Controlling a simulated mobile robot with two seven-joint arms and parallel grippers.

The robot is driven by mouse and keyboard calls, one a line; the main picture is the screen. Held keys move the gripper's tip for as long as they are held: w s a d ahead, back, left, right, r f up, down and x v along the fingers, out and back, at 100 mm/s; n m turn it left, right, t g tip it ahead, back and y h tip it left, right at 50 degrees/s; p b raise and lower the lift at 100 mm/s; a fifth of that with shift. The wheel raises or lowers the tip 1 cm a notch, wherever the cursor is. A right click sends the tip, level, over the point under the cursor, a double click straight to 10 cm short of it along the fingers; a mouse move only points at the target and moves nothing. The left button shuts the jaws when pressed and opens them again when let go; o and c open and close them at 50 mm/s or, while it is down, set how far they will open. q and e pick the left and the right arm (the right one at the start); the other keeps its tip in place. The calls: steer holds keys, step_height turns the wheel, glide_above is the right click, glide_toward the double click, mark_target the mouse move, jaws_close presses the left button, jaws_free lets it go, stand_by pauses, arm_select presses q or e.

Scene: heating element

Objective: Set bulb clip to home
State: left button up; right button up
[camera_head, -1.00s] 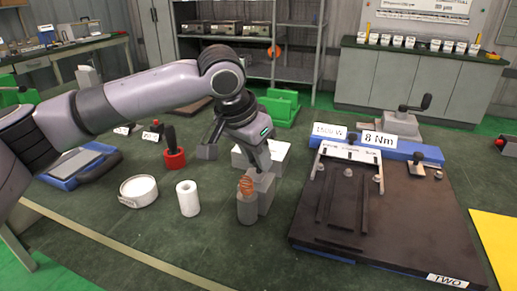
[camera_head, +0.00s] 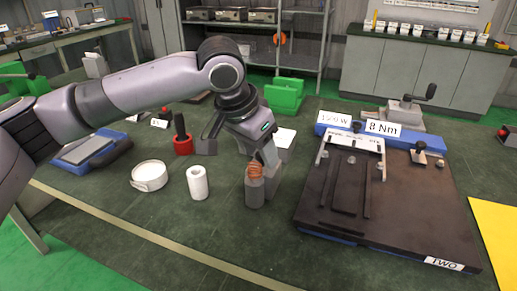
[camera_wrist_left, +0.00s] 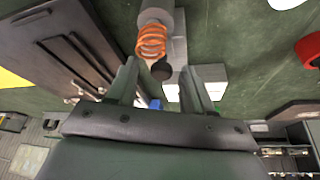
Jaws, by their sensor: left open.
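I cannot tell for certain which part is the bulb clip. An orange wire coil (camera_head: 254,171) sits upright on top of a grey cylindrical holder (camera_head: 255,192) on the green bench. In the left wrist view the coil (camera_wrist_left: 152,42) and its grey holder (camera_wrist_left: 165,16) lie just beyond the fingertips, with a small dark round knob (camera_wrist_left: 161,70) beside the coil. My left gripper (camera_wrist_left: 160,85) is open and empty, fingers apart, close to the coil and holder. In the head view the arm hides part of the area behind the coil. My right gripper is out of view.
A white roll (camera_head: 198,183), a white ring-shaped dish (camera_head: 149,175) and a red-based tool (camera_head: 182,142) stand left of the holder. A dark fixture plate (camera_head: 414,210) with clamps fills the right side. The bench front is clear.

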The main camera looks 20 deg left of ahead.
arm_select(q)
steer(key=v, duration=0.5)
steer(key=shift+r+p, duration=0.25)
steer(key=shift+p, duration=0.05)
steer(key=shift+s+a+r, duration=0.15)
steer(key=shift+s+r, duration=0.2)
steer(key=shift+r, duration=0.3)
steer(key=shift+f, duration=0.1)
